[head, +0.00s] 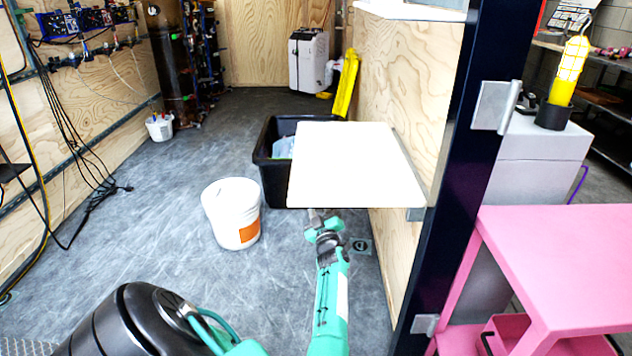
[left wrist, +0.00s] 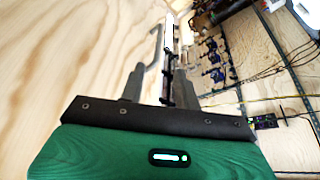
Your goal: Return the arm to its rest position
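My left arm (head: 328,300) reaches forward from the bottom of the head view, and its wrist ends at the near edge of a white shelf (head: 355,170). My left gripper is hidden under or behind the shelf in the head view. In the left wrist view, my left gripper (left wrist: 160,80) shows two grey fingers set apart. A thin dark and white strip (left wrist: 168,55) shows between and beyond them; I cannot tell that it is held. My right gripper is not in view.
A black bin (head: 272,178) stands behind the shelf, with a white bucket (head: 232,215) left of it. The plywood partition (head: 408,110) and dark post (head: 465,170) bound my right. A pink cart (head: 560,260) stands beyond.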

